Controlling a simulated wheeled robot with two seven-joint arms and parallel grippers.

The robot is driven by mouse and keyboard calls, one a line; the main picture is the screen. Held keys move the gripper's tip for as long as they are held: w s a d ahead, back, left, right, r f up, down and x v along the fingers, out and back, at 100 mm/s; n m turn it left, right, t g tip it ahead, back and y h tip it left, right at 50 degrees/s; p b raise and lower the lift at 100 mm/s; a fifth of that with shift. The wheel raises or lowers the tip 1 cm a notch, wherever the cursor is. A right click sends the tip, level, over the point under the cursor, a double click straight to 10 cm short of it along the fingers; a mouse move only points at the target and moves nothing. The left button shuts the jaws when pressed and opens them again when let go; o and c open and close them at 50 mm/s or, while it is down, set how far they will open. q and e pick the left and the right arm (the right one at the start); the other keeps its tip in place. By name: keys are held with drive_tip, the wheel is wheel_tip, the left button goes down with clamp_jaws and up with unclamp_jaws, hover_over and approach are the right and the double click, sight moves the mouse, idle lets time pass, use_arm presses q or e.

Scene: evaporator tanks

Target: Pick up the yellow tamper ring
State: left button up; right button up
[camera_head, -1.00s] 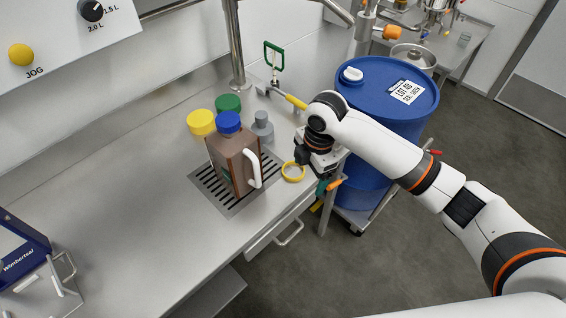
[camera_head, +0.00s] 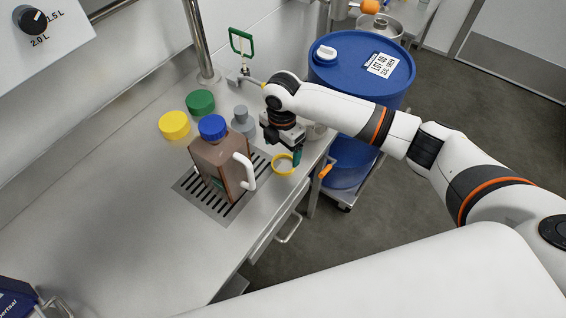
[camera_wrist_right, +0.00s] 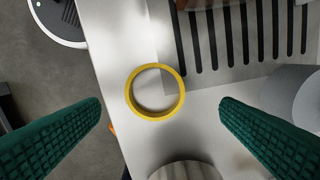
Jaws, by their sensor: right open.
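The yellow tamper ring (camera_head: 283,164) lies flat on the steel counter near its front edge, just right of the drain grate. In the right wrist view the ring (camera_wrist_right: 155,117) lies between the two green ribbed fingers, apart from both. My right gripper (camera_head: 288,158) is open and empty above the ring, pointing down; its fingers also show in the right wrist view (camera_wrist_right: 160,118). In the head view the fingers are close to the ring and partly overlap its far side. My left gripper is not in view.
A brown jug (camera_head: 218,163) with a blue cap stands on the drain grate (camera_head: 190,186), left of the ring. A grey bottle (camera_head: 242,122), a green lid (camera_head: 200,102) and a yellow lid (camera_head: 173,125) are behind. A blue drum (camera_head: 350,75) stands beyond the counter's end.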

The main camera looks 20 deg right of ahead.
sight(284, 165)
drive_tip(key=f, duration=0.4)
drive_tip(key=shift+s+d+f, duration=0.15)
drive_tip(key=shift+s+f, duration=0.15)
drive_tip(key=shift+f, duration=0.1)
drive_tip(key=c, duration=1.1)
